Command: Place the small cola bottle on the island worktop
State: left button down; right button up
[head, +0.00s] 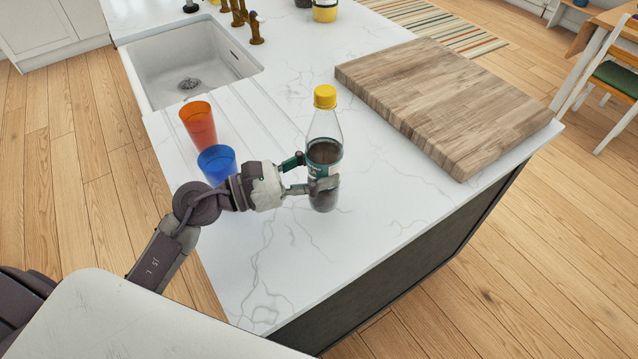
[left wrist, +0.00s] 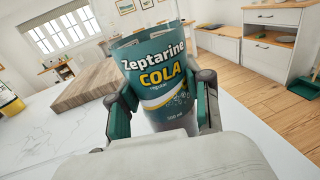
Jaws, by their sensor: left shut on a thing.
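The small cola bottle (head: 324,150) has a yellow cap, dark contents and a teal label. It is upright over the white marbled island worktop (head: 290,255), between the blue cup and the wooden board; I cannot tell whether its base touches the surface. My left gripper (head: 315,175) is shut on the bottle around its lower half, with one finger on each side. In the left wrist view the bottle's label (left wrist: 158,75) reads "Zeptarine COLA" and fills the space between the fingers. My right gripper is not in view.
An orange cup (head: 198,125) and a blue cup (head: 216,163) stand left of the bottle, the blue one close to my left wrist. A thick wooden board (head: 445,98) lies to the right. A sink (head: 190,65) is at the back left. The front worktop is clear.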

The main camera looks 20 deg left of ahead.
pick_arm(q)
notch_tip(320, 180, down, 4)
jog(key=shift+r, duration=0.25)
jog(key=shift+f, duration=0.2)
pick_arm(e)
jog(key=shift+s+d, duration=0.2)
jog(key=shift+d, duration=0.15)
pick_arm(q)
jog(key=shift+f, duration=0.2)
jog(key=c, duration=0.5)
grip_release()
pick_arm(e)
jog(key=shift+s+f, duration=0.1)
pick_arm(q)
jog(key=shift+r, duration=0.15)
